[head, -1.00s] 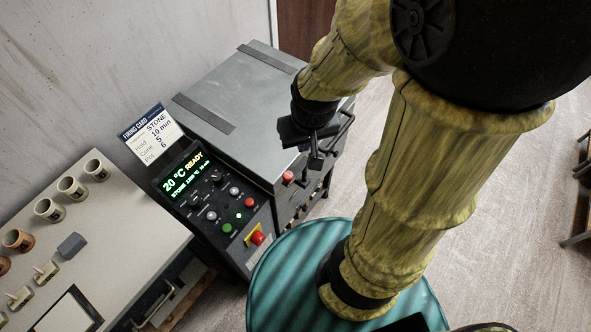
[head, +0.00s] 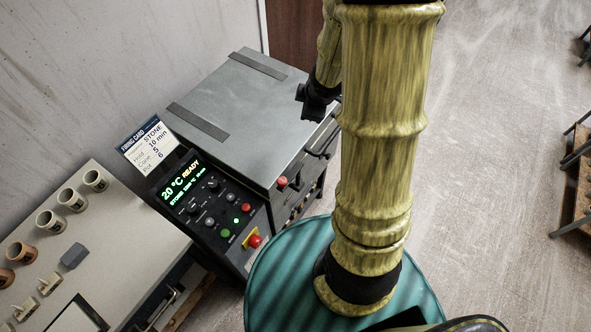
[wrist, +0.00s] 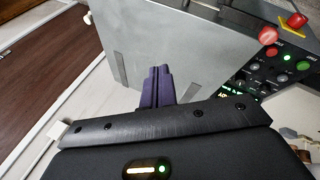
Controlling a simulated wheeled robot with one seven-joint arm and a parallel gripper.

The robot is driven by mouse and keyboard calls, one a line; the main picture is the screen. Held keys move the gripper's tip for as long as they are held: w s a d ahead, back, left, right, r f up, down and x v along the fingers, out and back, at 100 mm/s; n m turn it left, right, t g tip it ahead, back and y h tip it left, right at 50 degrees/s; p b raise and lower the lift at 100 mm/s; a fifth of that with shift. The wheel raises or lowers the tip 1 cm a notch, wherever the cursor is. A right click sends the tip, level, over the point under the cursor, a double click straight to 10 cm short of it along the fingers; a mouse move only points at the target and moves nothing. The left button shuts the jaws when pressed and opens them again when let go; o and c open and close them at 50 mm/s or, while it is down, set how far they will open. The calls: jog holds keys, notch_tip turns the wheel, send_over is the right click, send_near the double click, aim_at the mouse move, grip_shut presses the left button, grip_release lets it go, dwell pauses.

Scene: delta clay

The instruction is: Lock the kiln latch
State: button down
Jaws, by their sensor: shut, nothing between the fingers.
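The kiln (head: 245,95) is a grey box with a flat lid and two dark strips, left of my arm in the head view. A dark handle or latch bar (head: 322,150) shows at its right front edge, partly behind my arm; I cannot tell its lock state. A red knob (head: 282,182) sits at the near front corner and also shows in the wrist view (wrist: 268,36). My gripper (head: 308,108) is over the lid's right edge in the head view, apart from the bar. Its purple fingers (wrist: 160,72) are together and empty before the grey surface.
The control panel (head: 212,205) reads 20 °C READY, with a red stop button (head: 254,241). A firing card (head: 147,142) stands behind it. A table (head: 125,225) with cups is at left. The floor (head: 480,180) at right is clear up to a rack (head: 575,165).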

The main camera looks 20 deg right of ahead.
jog(key=s+d+f+n+g+y+p, duration=0.1)
jog(key=s+f+n+g+y+p, duration=0.1)
jog(key=s+n, duration=0.3)
jog(key=s+f+n+g+y+p, duration=0.2)
jog(key=s+f+n+g+y, duration=0.2)
jog(key=n, duration=0.8)
jog(key=shift+s+d+f+g+y+p, duration=0.25)
jog(key=shift+s+d+g+y+p, duration=0.15)
jog(key=shift+s+g+y, duration=0.25)
jog(key=shift+w+a, duration=0.1)
jog(key=p, duration=0.3)
send_over(295, 175)
jog(key=s, duration=0.3)
notch_tip(295, 175, down, 9)
jog(key=shift+a, duration=0.45)
jog(key=shift+w+a+f, duration=0.1)
jog(key=shift+w, duration=0.1)
